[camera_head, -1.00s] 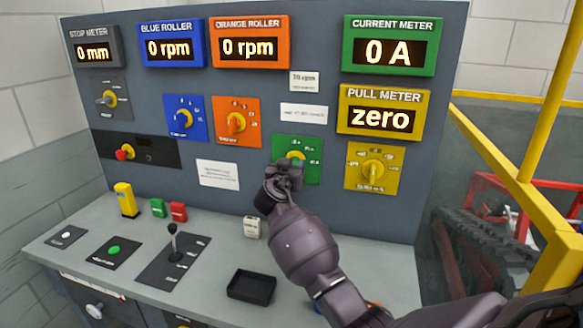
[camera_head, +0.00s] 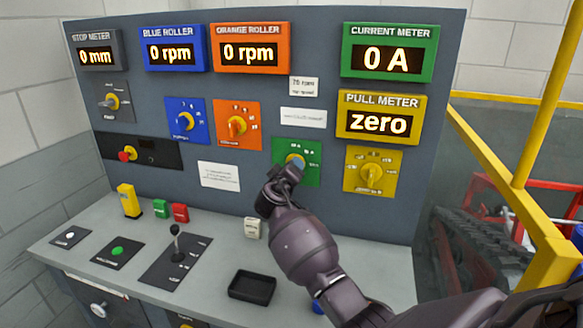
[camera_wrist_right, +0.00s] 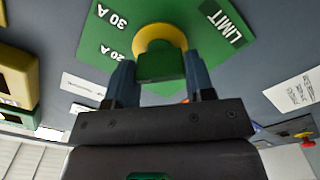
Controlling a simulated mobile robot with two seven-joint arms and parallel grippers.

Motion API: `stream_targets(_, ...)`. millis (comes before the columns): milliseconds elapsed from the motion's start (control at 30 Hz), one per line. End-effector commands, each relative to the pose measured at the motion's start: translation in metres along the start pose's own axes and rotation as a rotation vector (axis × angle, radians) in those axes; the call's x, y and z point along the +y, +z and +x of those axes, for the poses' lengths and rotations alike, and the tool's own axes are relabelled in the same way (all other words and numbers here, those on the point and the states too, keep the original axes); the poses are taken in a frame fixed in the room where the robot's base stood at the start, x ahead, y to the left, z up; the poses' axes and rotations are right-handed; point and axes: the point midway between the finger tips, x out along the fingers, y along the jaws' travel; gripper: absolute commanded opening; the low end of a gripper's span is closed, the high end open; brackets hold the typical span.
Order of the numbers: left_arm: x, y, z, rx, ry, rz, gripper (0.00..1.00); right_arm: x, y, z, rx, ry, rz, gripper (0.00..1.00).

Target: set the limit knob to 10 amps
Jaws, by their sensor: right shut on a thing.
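The limit knob, a green grip on a yellow collar, sits on a green dial plate (camera_head: 313,175) low on the panel. In the right wrist view the limit knob (camera_wrist_right: 161,66) stands between the two fingers, beside upside-down "LIMIT", "20 A" and "30 A" print. My right gripper (camera_head: 292,165) is shut on this knob and covers much of it in the head view. The knob's exact setting cannot be read. The green current meter (camera_head: 389,58) reads 0 A. My left gripper is not in view.
A yellow dial (camera_head: 371,174) is right of the green plate, and an orange dial (camera_head: 237,125) is up to its left. The desk below bears a lever (camera_head: 177,243), a black tray (camera_head: 252,287) and small blocks. A yellow rail (camera_head: 500,170) stands at the right.

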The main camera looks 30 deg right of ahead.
Motion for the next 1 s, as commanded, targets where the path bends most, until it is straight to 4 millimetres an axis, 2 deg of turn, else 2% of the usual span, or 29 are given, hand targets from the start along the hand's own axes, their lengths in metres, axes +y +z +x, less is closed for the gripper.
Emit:
stream_targets(600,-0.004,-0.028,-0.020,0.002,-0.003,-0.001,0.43,0.001,-0.001,0.000,-0.001,-0.001,-0.541,0.25)
stream_targets(1000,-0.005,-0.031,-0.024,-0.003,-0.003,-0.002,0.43,-0.001,0.001,0.000,-0.001,-0.002,-0.706,0.25)
